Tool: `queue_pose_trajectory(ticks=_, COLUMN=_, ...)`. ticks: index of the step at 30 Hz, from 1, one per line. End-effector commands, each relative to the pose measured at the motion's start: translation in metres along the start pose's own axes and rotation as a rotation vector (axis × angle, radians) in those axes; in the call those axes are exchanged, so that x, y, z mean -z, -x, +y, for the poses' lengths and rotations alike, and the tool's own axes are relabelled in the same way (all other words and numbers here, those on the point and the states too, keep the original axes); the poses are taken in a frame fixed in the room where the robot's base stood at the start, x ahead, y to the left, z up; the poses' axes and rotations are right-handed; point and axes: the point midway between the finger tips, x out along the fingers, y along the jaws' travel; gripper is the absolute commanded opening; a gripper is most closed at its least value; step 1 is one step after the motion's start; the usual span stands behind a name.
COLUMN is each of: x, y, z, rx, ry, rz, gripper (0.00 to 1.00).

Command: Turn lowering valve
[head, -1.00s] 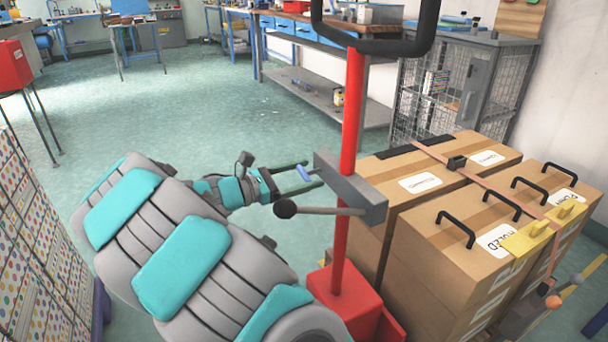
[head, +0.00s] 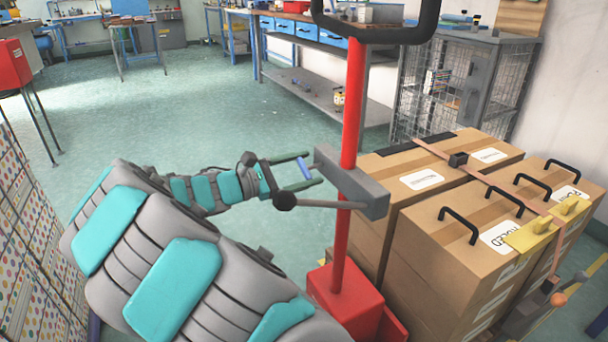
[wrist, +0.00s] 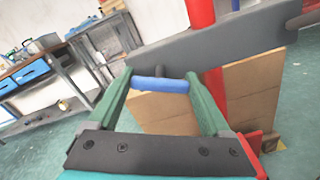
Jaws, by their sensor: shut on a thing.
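The lowering valve is a small blue handle (wrist: 160,85) on a thin grey stem at the grey block (head: 350,183) of a red pallet jack post. In the head view the handle (head: 304,168) sits left of the block. My gripper (wrist: 159,82) has two green fingers, one at each end of the handle, closed on it. In the head view my gripper (head: 313,168) reaches in from the left, its fingertips close to the block. A grey lever with a dark round knob (head: 284,201) sticks out left just below my gripper.
The red post (head: 352,110) with a black loop handle (head: 375,42) rises from a red base (head: 345,300). Strapped cardboard boxes (head: 470,230) stand to its right. A workbench (head: 320,95) and wire cage (head: 450,90) are behind. The floor (head: 200,110) at left is open.

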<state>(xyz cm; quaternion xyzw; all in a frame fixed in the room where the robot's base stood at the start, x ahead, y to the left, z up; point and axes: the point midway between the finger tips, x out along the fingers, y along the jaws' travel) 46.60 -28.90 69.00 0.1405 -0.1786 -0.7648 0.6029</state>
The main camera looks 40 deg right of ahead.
Motion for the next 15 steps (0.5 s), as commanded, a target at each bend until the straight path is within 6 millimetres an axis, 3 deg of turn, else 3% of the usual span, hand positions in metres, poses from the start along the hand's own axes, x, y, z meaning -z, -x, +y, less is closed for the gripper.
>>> queue_pose_trajectory(ticks=15, x=0.0037, y=-0.0003, z=-0.0021, rx=0.0, ry=-0.493, rz=-0.002, gripper=0.27)
